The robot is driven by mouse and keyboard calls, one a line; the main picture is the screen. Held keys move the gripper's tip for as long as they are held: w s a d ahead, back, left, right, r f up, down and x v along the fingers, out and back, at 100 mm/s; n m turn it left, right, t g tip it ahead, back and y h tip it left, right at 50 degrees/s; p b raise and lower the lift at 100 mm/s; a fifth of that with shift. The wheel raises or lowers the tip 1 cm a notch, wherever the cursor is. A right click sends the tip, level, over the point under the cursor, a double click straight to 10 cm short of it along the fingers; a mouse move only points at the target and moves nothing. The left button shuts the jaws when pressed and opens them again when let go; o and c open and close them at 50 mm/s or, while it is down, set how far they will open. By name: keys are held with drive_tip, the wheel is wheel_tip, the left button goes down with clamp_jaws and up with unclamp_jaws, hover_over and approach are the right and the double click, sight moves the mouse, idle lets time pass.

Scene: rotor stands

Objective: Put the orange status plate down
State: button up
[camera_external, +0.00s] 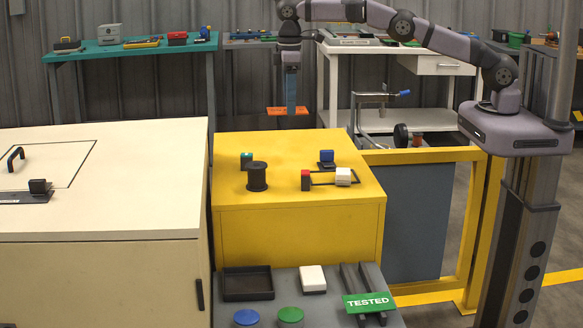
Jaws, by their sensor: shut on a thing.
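The orange status plate (275,111) is a flat plate held in the air above the back edge of the yellow cabinet top (226,186). My gripper (291,108) points down and is shut on the plate; the fingers hide part of it. The plate looks roughly level and apart from the cabinet.
The grey table holds a black tray (247,294), a white block (312,280) and blue and green discs.

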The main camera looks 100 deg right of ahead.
drive_tip(key=shift+a+f, duration=0.1)
drive_tip(key=shift+f, duration=1.6)
drive_tip(key=p, duration=0.3)
approach(290, 157)
drive_tip(key=shift+a+f, duration=0.15)
drive_tip(key=shift+f, duration=2.45)
drive_tip(key=shift+w+f, duration=0.1)
drive_tip(key=shift+f, duration=0.4)
drive_tip(key=shift+f, duration=0.2)
drive_tip(key=o, duration=1.1)
drive_tip(key=shift+c, duration=0.2)
drive_tip(key=shift+r, duration=0.1)
wheel_tip(290, 157, up, 12)
drive_tip(key=b, duration=0.3)
drive_tip(key=shift+r, duration=0.15)
